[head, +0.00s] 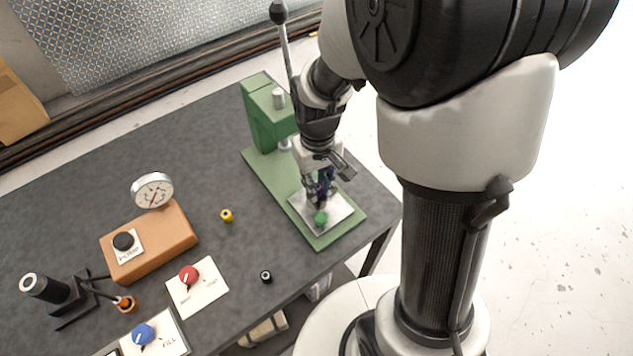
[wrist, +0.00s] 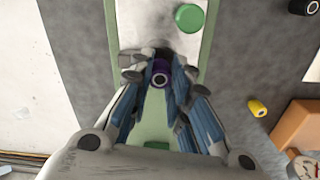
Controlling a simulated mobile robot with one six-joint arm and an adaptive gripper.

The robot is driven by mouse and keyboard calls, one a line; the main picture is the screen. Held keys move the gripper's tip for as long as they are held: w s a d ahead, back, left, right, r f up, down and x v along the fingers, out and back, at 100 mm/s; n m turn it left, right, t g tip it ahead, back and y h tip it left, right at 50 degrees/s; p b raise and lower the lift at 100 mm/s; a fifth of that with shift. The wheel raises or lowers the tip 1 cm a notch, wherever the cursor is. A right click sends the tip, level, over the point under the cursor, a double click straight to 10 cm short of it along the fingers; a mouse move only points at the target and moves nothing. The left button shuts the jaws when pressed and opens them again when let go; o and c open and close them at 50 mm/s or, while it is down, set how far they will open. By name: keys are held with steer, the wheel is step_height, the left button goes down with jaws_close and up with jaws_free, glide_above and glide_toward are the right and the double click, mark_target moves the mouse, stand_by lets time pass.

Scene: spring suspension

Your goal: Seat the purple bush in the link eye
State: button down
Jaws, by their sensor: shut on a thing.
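My gripper (head: 319,187) is at the green press, low over the pale metal plate (head: 300,206) on its base. In the wrist view my gripper (wrist: 160,68) is shut on the purple bush (wrist: 161,76), whose pale bore faces the camera. The head view does not show the bush clearly behind the fingers. A green round piece (head: 320,218) sits on the plate just beyond the fingertips; it also shows in the wrist view (wrist: 189,17). At the far left of the bench, an orange ring (head: 126,304) ends a dark rod; I cannot tell whether it is the link eye.
The green press (head: 263,115) with its tall lever stands close beside my arm. A yellow bush (head: 226,215) and a black bush (head: 266,277) stand on the grey bench. An orange gauge box (head: 160,245) and panels with red and blue knobs lie left. The bench centre is mostly clear.

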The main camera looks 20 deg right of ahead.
steer(key=shift+f, duration=0.25)
steer(key=shift+f+b, duration=0.35)
steer(key=shift+f, duration=0.1)
steer(key=shift+s+f, duration=0.1)
steer(key=shift+s, duration=0.1)
steer(key=c, duration=1.5)
jaws_free()
steer(key=shift+f, duration=0.15)
